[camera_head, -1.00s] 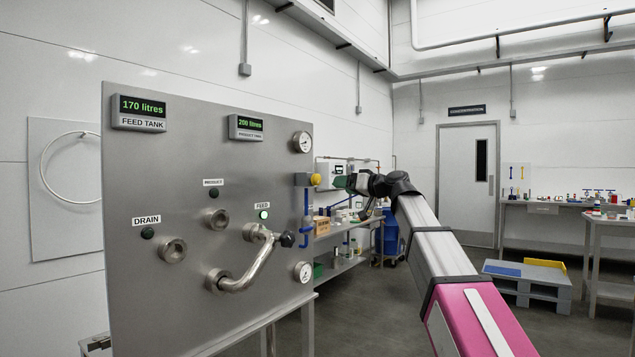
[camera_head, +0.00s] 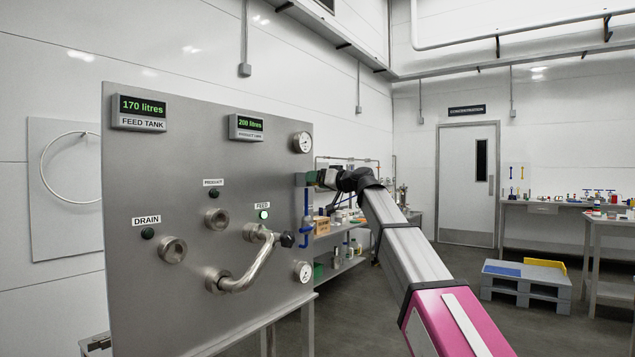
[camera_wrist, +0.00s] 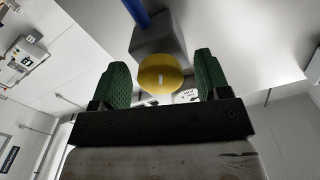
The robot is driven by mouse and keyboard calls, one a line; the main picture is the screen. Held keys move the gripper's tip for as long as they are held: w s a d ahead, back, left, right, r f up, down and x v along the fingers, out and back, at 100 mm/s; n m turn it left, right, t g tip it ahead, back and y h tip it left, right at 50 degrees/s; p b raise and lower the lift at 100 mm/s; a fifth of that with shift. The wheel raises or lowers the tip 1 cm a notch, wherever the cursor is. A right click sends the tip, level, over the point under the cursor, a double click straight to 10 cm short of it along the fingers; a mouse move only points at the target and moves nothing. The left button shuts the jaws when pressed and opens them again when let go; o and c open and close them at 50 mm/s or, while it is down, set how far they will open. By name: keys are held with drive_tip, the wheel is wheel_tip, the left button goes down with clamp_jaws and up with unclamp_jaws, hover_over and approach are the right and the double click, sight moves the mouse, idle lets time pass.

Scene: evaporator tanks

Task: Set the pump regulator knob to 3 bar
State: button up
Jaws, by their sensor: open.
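The yellow regulator knob (camera_wrist: 160,75) sits on a grey regulator body (camera_wrist: 158,35) in the wrist view. A small pale mark shows on the knob's face. My gripper (camera_wrist: 162,68) is open, with one green finger on each side of the knob and a visible gap on both sides. In the head view my gripper (camera_head: 309,179) is at the right edge of the steel panel and hides the knob. An upper gauge (camera_head: 302,142) and a lower gauge (camera_head: 303,272) are on the panel; their readings are too small to tell.
A blue pipe (camera_head: 306,228) runs below the regulator. A bent steel pipe (camera_head: 250,272) with a dark handle (camera_head: 288,240) stands out from the panel (camera_head: 200,110). A shelf bench (camera_head: 340,240) is behind my arm. A grey pallet (camera_head: 525,285) lies on the open floor at right.

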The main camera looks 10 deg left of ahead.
drive_tip(key=c, duration=0.9)
drive_tip(key=shift+m, duration=0.3)
drive_tip(key=m, duration=0.4)
drive_tip(key=shift+m, duration=0.3)
drive_tip(key=m, duration=0.5)
drive_tip(key=shift+m, duration=0.3)
drive_tip(key=m, duration=1)
